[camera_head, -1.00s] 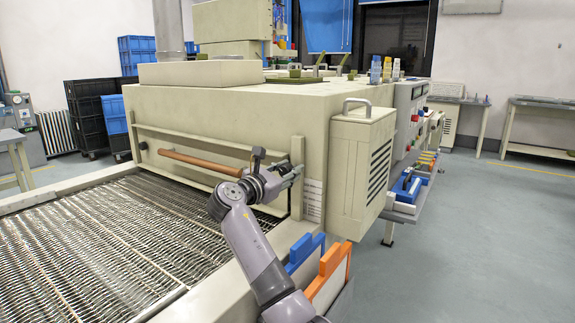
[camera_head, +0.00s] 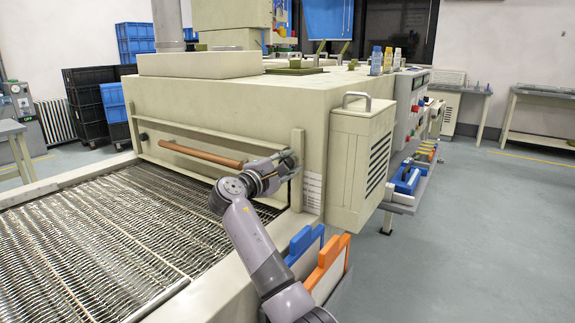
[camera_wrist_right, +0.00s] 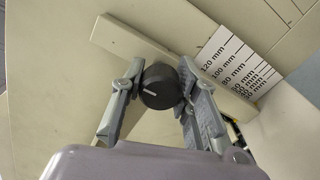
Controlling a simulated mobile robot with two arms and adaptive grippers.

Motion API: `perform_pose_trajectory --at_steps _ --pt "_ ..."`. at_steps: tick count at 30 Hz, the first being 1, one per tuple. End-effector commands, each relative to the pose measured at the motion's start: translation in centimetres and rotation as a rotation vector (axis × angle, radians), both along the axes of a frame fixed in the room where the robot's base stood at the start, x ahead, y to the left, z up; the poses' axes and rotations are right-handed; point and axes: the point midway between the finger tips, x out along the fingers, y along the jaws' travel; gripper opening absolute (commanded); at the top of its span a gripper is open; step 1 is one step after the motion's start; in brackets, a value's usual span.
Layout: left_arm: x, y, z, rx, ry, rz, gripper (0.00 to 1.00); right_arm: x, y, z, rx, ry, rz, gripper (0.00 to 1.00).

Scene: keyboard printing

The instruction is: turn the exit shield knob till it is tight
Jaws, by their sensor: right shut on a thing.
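The exit shield knob (camera_wrist_right: 160,86) is a round black knob with a white pointer line, seen in the right wrist view on a cream upright post (camera_wrist_right: 135,42). My right gripper (camera_wrist_right: 160,92) is shut on it, one finger on each side. In the head view my right gripper (camera_head: 287,162) is at the right-hand post of the machine's exit, and its hand hides the knob. The left gripper is in neither view.
A millimetre scale (camera_wrist_right: 238,62) is beside the post. A brown roller (camera_head: 200,153) spans the exit above the mesh conveyor (camera_head: 90,230). A cream side box (camera_head: 358,165) stands right of the post. Blue (camera_head: 303,243) and orange (camera_head: 330,255) frames stand beside my right arm.

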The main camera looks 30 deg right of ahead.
Motion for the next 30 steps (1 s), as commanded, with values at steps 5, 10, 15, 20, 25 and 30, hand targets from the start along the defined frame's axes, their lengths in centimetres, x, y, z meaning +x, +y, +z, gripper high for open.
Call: perform_pose_trajectory --at_steps 5,10,15,20,25,30 --pt "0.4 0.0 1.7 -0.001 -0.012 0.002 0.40 0.0 0.0 -0.4 0.064 -0.142 -0.001 0.01" --pt "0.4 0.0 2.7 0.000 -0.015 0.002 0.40 0.0 0.0 -0.3 0.092 -0.211 -0.001 0.01" --pt "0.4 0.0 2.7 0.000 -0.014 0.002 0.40 0.0 0.0 -0.2 0.092 -0.209 -0.001 0.01" --pt "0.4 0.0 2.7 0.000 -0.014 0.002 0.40 0.0 0.0 -0.2 0.091 -0.207 -0.001 0.01" --pt "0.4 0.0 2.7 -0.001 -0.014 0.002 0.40 0.0 0.0 -0.2 0.091 -0.207 0.000 0.01" --pt "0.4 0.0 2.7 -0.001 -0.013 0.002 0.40 0.0 0.0 -0.3 0.091 -0.206 0.000 0.01"
